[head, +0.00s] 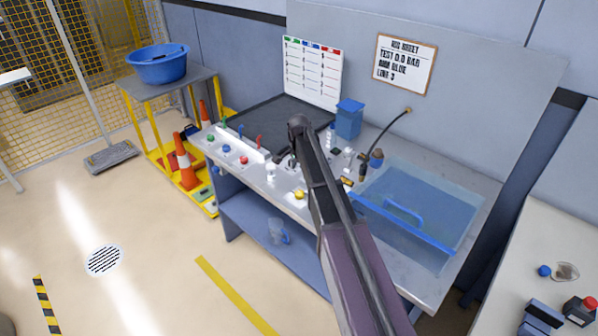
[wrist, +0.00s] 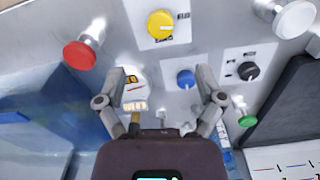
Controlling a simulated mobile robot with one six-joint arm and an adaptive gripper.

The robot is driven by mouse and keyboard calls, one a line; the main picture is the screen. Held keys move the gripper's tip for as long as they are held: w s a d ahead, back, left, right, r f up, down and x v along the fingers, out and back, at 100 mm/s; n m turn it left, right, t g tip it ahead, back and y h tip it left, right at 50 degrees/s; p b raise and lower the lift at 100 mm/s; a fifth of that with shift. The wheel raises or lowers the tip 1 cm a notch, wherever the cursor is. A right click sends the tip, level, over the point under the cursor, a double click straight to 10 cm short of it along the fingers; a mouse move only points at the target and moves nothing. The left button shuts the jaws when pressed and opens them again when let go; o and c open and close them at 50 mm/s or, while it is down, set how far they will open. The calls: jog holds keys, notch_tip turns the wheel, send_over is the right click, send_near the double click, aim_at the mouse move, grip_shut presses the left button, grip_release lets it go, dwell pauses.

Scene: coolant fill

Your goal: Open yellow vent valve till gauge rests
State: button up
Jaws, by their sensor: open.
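The yellow valve knob (wrist: 161,24) shows at the top of the wrist view, on a white plate with a dark pointer mark. It also shows in the head view (head: 299,195) near the bench's front edge, left of my arm. My gripper (wrist: 162,74) is open and empty, its two fingers spread. In the picture the yellow knob lies above the gap between the fingertips, apart from them. A small white face with an orange mark (wrist: 131,86) is partly covered by the left finger; I cannot tell if it is the gauge or read it.
Near the fingers are a red knob (wrist: 80,54), a blue knob (wrist: 186,78), a black knob (wrist: 248,71), a white knob (wrist: 294,18) and a green knob (wrist: 247,121). A blue-tinted tank (head: 440,205) stands right of my arm. The floor at left is mostly clear.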

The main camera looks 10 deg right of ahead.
notch_tip(320, 180, up, 4)
jog(key=p, duration=0.3)
jog(key=s+f+n+b, duration=0.2)
jog(key=s+n, duration=1)
jog(key=s, duration=1.6)
jog(key=shift+f, duration=0.2)
jog(key=shift+s, duration=0.15)
jog(key=shift+s, duration=0.4)
dwell(1.4)
